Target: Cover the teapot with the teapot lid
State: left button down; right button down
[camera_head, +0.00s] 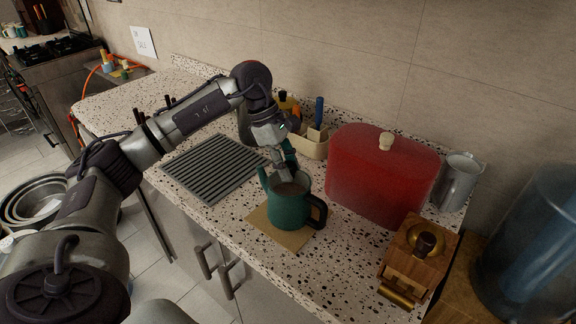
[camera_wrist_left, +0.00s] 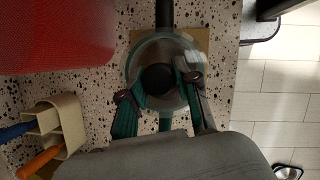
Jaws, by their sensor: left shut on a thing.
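The green teapot (camera_head: 288,208) stands upright on a tan mat on the speckled counter, with its black handle to the right and its spout to the left. My left gripper (camera_head: 286,176) is right at the teapot's top. In the left wrist view, the teapot lid (camera_wrist_left: 145,55), a pale see-through disc with a round black knob, lies over the teapot's top. The two fingers of my left gripper (camera_wrist_left: 160,95) are at either side of it, shut on the lid. I cannot tell whether the lid touches the teapot's rim. My right gripper is not in view.
A red container (camera_head: 375,175) stands behind the teapot, to the right. A wooden grinder (camera_head: 414,262) and a grey pitcher (camera_head: 459,182) are farther right. A ridged drying mat (camera_head: 213,167) lies to the left. A utensil holder (camera_head: 313,145) stands behind. The tan mat (camera_head: 283,238) nears the counter's front edge.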

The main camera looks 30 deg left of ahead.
pick_arm(q)
jog(key=shift+f, duration=0.2)
jog(key=shift+f+b, duration=0.2)
jog(key=shift+b, duration=0.2)
jog(key=shift+c, duration=0.6)
grip_release()
dwell(0.3)
